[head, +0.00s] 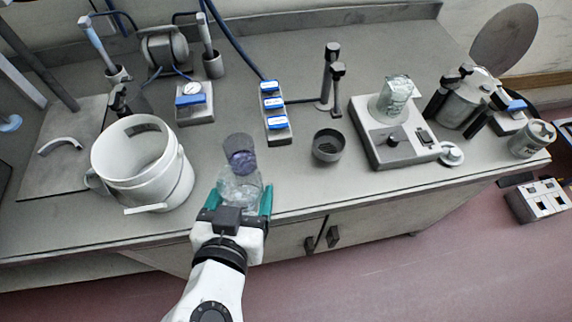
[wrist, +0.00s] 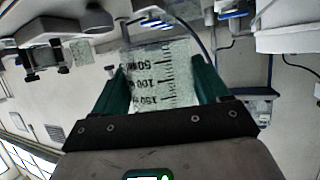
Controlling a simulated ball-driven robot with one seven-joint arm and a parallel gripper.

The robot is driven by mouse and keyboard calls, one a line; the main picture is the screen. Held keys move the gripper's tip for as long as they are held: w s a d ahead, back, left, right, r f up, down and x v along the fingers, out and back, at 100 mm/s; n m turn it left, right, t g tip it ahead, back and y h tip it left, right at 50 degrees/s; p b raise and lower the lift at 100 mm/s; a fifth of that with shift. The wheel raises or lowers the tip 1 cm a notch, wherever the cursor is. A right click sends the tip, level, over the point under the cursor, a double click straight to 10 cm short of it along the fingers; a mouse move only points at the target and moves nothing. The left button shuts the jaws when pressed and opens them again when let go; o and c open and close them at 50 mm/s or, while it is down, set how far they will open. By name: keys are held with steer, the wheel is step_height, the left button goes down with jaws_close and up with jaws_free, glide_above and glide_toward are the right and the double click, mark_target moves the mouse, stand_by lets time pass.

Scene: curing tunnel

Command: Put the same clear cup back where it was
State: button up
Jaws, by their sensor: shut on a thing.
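My gripper (head: 240,196) is shut on a clear cup (head: 241,184), its green fingers on either side of it. The cup is above the bench's front edge; whether it touches the bench is unclear. In the wrist view the cup (wrist: 160,76) is between the green fingers, and its black volume marks read upside down. A purple-grey cup-like thing (head: 239,153) shows just beyond the held cup and partly overlaps it in the picture. Another clear beaker (head: 392,98) stands on a white bench device (head: 392,133) at the right.
A large white bucket (head: 146,166) stands close on the left. A dark round bowl (head: 328,146) is to the right, with a blue-switched power strip (head: 276,115) behind. Bare bench (head: 300,180) lies between the cup and the bowl.

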steer(key=shift+s+a+r, duration=0.1)
steer(key=shift+a+r, duration=0.1)
steer(key=w+d+f+p, duration=0.1)
steer(key=w+f, duration=0.1)
steer(key=w, duration=0.1)
steer(key=w+d+f, duration=0.2)
steer(key=w+f, duration=0.1)
steer(key=w, duration=0.1)
steer(key=w+d+f+p, duration=0.1)
steer(key=w+d+f, duration=0.1)
steer(key=w+f, duration=0.1)
steer(key=shift+p+x, duration=0.35)
steer(key=shift+x, duration=0.4)
steer(key=shift+w+d+f, duration=0.25)
steer(key=shift+w+f, duration=0.15)
steer(key=shift+w+d+f+p, duration=0.15)
steer(key=shift+f+p, duration=0.3)
steer(key=shift+f, duration=1.3)
steer(key=shift+f, duration=0.1)
steer(key=o, duration=1.1)
